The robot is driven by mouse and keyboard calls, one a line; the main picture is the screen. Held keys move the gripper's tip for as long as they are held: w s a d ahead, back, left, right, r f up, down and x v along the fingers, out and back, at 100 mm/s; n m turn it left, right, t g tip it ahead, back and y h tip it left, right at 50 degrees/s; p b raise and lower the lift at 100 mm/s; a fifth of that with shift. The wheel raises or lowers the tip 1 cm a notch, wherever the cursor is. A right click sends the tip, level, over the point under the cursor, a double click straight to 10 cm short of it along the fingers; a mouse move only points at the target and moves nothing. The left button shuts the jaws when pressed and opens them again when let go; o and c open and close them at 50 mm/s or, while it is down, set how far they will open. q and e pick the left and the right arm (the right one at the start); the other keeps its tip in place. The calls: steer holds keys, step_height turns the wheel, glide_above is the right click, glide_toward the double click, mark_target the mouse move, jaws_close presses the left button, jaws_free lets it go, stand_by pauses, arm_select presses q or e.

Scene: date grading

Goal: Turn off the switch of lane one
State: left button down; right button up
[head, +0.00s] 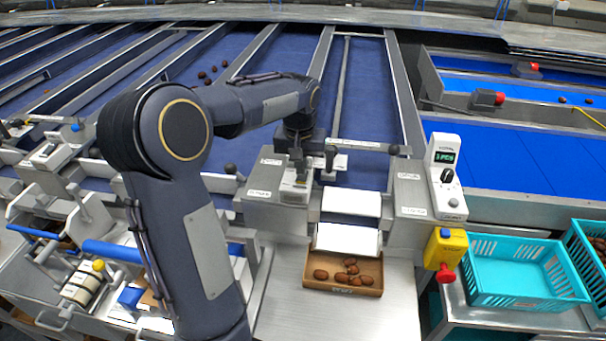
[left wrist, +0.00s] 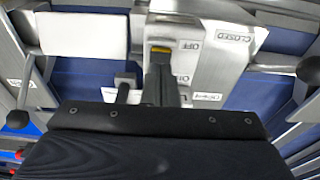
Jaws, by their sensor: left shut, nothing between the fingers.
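The lane switch box (head: 295,192) is a grey unit with small labels, in the middle of the head view. In the left wrist view its plate (left wrist: 203,55) carries an OFF label, and a yellow piece (left wrist: 160,48) shows just beyond the fingertips. My left gripper (head: 299,178) points down over the box; its fingers (left wrist: 160,75) are shut with nothing between them. The fingers cover part of the switch, so I cannot tell its position or whether they touch it. A dark lever (left wrist: 125,86) stands beside the fingers. My right gripper is not in view.
A box of dates (head: 343,287) sits below the white chute (head: 350,204). A control panel (head: 446,178) with a green display and a yellow box (head: 445,246) with a red button stand to the right. A teal crate (head: 520,299) is farther right. Blue lanes lie behind.

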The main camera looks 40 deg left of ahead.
mark_target(301, 179)
arm_select(q)
steer(key=shift+f+b, duration=0.7)
steer(key=shift+f, duration=0.25)
stand_by(0.8)
steer(key=shift+r, duration=0.1)
step_height(301, 179, up, 5)
steer(key=p, duration=0.4)
steer(key=shift+r, duration=0.95)
steer(key=shift+f, duration=0.1)
